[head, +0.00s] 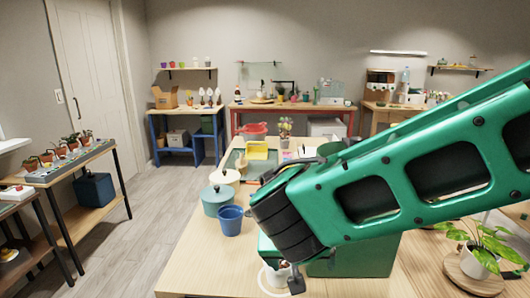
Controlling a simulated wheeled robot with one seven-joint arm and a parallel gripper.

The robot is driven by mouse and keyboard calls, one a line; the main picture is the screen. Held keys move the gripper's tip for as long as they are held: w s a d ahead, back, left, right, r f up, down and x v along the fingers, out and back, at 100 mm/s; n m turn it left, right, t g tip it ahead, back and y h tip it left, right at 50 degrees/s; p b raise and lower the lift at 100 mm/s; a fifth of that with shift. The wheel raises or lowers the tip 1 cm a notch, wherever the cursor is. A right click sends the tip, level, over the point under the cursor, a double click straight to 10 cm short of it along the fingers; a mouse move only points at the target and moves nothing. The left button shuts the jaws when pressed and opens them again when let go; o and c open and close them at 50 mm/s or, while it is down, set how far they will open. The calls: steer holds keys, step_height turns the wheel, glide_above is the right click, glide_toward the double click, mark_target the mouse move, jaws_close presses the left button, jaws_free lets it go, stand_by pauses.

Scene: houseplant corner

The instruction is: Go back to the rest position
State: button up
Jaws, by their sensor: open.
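My green arm crosses the right half of the head view, its black wrist part bent down over the wooden table (190,270). Of my gripper (291,282), only a dark piece shows below the wrist, low over the near part of the table. Its jaws are open. A small white pot (283,270) with brown in it is right beside that piece, partly covered; I cannot tell whether they touch. A white ring-shaped rim (266,284) shows around or under the pot. The rest of my gripper is hidden behind my arm.
A blue pot (230,221), a teal lidded pot (214,201) and a cream lidded pot (224,177) stand left of my wrist. A leafy plant (488,248) stands at the right on a round wooden board (462,277). The table's near left corner is clear.

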steer(key=s+d+r+m+g, duration=0.1)
steer(key=s+d+m+g, duration=0.1)
steer(key=d, duration=0.9)
steer(key=s+d+m+g, duration=0.1)
steer(key=s+d+g, duration=0.1)
steer(key=d, duration=1)
steer(key=s+d+m+y, duration=0.1)
steer(key=s+d, duration=0.4)
steer(key=s, duration=0.2)
steer(key=s+d+g+y, duration=0.1)
steer(key=s+d+y, duration=0.1)
steer(key=s+d, duration=0.3)
steer(key=s, duration=0.3)
steer(key=shift+r+m, duration=0.15)
steer(key=shift+m, duration=0.25)
steer(key=shift+a, duration=0.1)
steer(key=shift+w+f, duration=0.25)
steer(key=shift+w, duration=0.3)
